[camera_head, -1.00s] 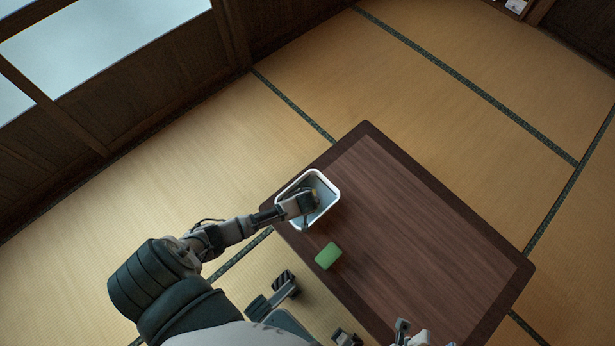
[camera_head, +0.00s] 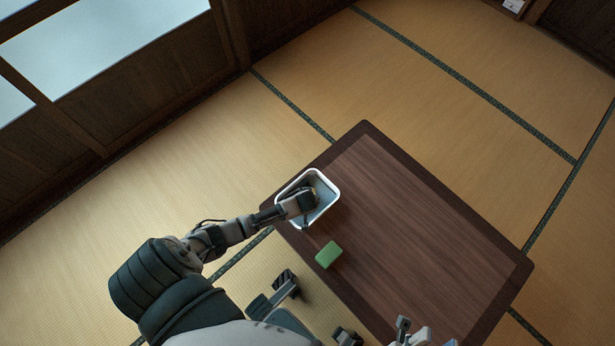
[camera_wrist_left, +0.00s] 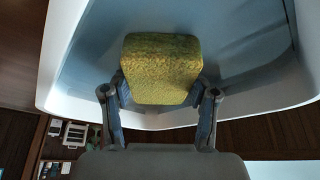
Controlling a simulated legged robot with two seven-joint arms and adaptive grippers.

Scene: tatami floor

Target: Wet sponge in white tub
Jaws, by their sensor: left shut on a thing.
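My left gripper (camera_head: 311,195) reaches into the tub. In the left wrist view it (camera_wrist_left: 161,92) is shut on a yellow-green sponge (camera_wrist_left: 162,65), with a finger on each side. Only a sliver of the sponge shows in the head view. I cannot tell whether it touches the tub's bottom. My right gripper (camera_head: 407,331) is at the bottom edge, partly cut off, its jaws unclear.
A green block (camera_head: 328,255) lies on the dark wooden table (camera_head: 430,230), in front of the tub. The table's middle and right are clear. Tatami floor (camera_head: 440,120) surrounds it, with wooden walls and a window at the upper left.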

